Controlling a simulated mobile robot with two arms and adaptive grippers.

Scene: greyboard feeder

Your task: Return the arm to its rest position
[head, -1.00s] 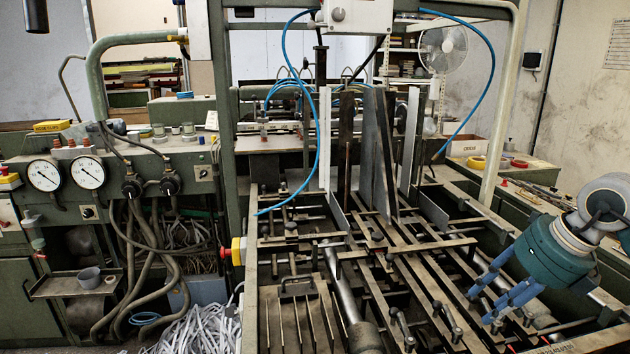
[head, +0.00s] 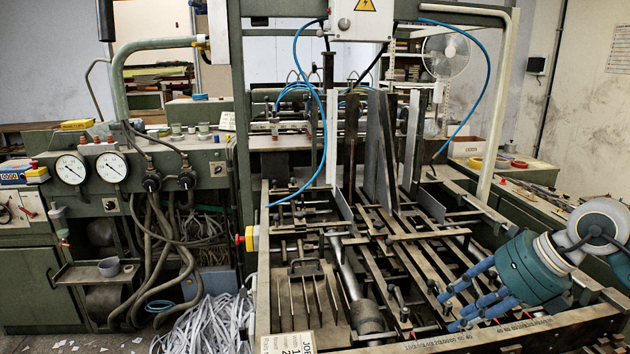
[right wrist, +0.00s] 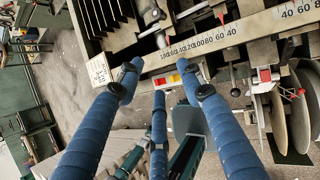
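My right arm comes in from the right edge of the head view. Its right gripper (head: 452,302) has blue fingers on a teal body and hangs over the right front part of the feeder machine (head: 405,237). In the right wrist view the blue fingers of the right gripper (right wrist: 160,82) are spread apart, with nothing between them. Below them lie the machine's front rail with a number scale (right wrist: 205,42) and the floor. My left gripper is not in view.
Two dial gauges (head: 91,171) and thick hoses stand at the left. White paper strips (head: 205,325) lie heaped on the floor. A job card (head: 287,342) sits at the front rail. Upright metal plates (head: 375,150) rise mid-machine. A small cup (head: 109,266) rests on a side shelf.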

